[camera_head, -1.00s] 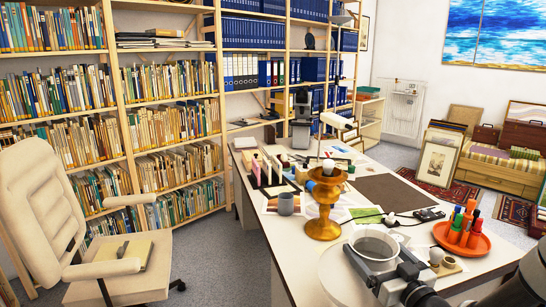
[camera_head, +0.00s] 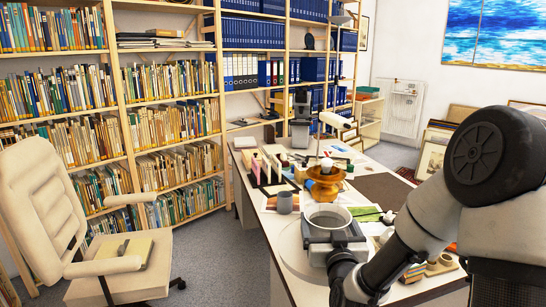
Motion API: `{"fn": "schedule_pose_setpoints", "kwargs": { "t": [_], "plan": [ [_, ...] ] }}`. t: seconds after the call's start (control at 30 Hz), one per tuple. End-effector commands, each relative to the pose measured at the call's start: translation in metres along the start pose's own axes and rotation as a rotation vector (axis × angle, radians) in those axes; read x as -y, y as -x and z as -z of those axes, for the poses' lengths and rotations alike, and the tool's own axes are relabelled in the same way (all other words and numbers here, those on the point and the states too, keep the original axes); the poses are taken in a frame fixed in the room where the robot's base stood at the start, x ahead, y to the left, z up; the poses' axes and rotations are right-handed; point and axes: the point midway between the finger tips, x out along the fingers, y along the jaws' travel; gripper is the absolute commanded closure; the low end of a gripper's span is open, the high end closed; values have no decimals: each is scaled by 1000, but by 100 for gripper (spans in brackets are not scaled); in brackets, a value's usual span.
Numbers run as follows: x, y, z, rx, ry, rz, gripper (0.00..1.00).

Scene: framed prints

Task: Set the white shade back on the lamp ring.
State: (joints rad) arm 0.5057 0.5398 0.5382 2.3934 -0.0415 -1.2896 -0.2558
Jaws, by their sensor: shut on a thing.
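The white shade (camera_head: 347,212) shows its round open top toward me, over the desk in front of the lamp. My gripper (camera_head: 331,232) is shut on the shade's near side. A pale round edge spreads below and left of the shade; I cannot tell whether it is the shade's lower rim. The orange-brown lamp (camera_head: 325,189) stands behind the shade, apart from it in the picture, with a pale rounded bulb on top. The lamp's lower stem and foot are hidden by the shade and gripper. I cannot make out the lamp ring clearly.
My arm covers the desk's right side. A cream armchair (camera_head: 60,215) stands at the left.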

Motion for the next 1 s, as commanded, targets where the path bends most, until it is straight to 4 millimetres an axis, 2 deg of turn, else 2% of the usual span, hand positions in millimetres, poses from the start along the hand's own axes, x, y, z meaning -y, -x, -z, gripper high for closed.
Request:
{"fn": "schedule_pose_setpoints", "kwargs": {
  "t": [0.03, 0.27, 0.6, 0.7, 0.9, 1.0],
  "plan": [
    [6, -1, 12, -4, 1, -8, 75],
    [2, -1, 61, -3, 0, -9, 75],
    [2, -1, 154, -3, 0, -9, 75],
    [2, -1, 175, -2, 0, -9, 75],
    [2, -1, 196, -2, 0, -9, 75],
    [2, 0, 194, 0, 0, -8, 75]
  ]
}}
